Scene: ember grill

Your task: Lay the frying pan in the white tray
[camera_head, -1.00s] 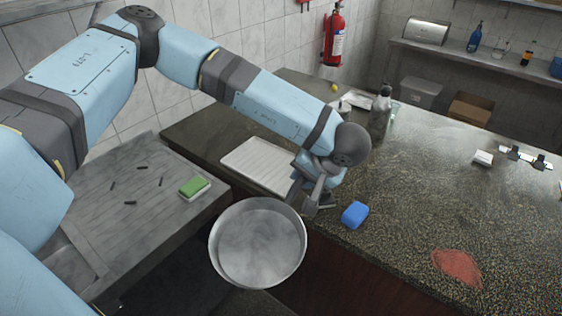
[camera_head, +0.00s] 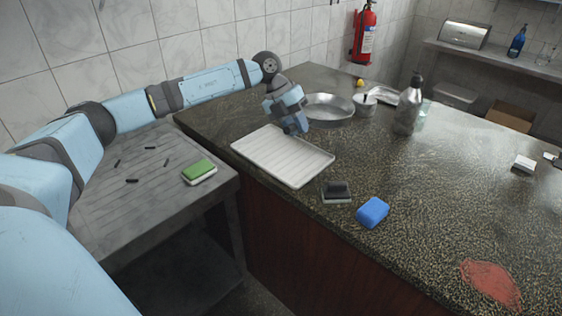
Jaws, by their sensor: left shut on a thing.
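The white tray (camera_head: 262,157) lies empty on the dark stone counter, near its left edge. The metal frying pan (camera_head: 331,110) is beyond and to the right of the tray, not in it. My left gripper (camera_head: 295,128) is at the tray's far edge, pointing down beside the pan, and is shut on the pan. The gripper's own wrist hides the handle and the grip. I cannot tell whether the pan touches the counter. My right gripper is not in view.
A dark-topped block (camera_head: 337,191) and a blue sponge (camera_head: 372,212) lie in front of the tray. A small pot (camera_head: 365,106) and a grey bottle (camera_head: 407,110) stand right of the pan. A green sponge (camera_head: 198,170) lies on the left grill surface.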

